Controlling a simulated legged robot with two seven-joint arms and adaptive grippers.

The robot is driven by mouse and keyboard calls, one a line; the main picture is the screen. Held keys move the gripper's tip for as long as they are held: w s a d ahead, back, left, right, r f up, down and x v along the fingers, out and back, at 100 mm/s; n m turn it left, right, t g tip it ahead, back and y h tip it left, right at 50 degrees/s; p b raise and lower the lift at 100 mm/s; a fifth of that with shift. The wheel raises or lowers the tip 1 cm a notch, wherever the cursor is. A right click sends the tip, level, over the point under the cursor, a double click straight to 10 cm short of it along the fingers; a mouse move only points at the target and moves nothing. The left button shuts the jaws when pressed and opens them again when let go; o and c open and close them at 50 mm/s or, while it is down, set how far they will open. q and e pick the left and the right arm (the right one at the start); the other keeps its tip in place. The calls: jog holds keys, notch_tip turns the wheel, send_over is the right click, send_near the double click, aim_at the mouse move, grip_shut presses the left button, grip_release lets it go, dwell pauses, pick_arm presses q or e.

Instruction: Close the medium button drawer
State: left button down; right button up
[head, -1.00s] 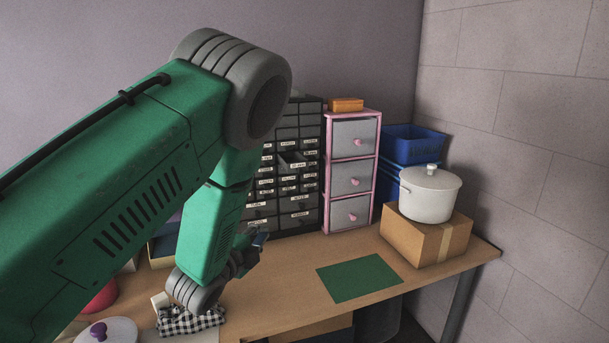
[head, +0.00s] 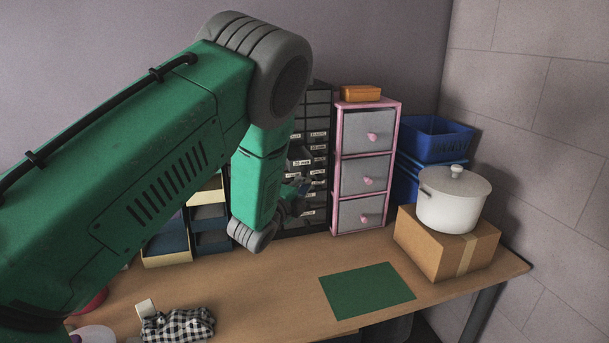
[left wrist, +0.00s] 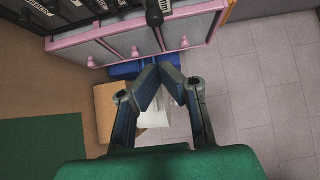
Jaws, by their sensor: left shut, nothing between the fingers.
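The black drawer cabinet (head: 318,112) with labelled small drawers stands at the back of the table, partly hidden behind my left arm. One drawer (head: 299,158) juts out from its front; its label is too small to read. My left gripper (head: 303,188) is in front of the cabinet, a little below the jutting drawer. In the left wrist view, the fingers of my left gripper (left wrist: 171,66) meet at the tips with nothing between them. A dark drawer end (left wrist: 155,12) sticks out just beyond the fingertips, seemingly apart from them. My right gripper is out of view.
A pink-framed unit with grey drawers (head: 337,190) stands right beside the cabinet, an orange block (head: 361,93) on top. Blue bins (head: 436,140), a white pot (head: 452,200) on a cardboard box (head: 431,244) stand further right. A green mat (head: 366,290) lies on clear table; checkered cloth (head: 178,326) lies front left.

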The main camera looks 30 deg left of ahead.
pick_arm(q)
jog(key=w+a, duration=0.2)
jog(key=w, duration=0.2)
jog(key=shift+w+a, duration=0.1)
jog(key=shift+a, duration=0.3)
jog(key=shift+r, duration=0.1)
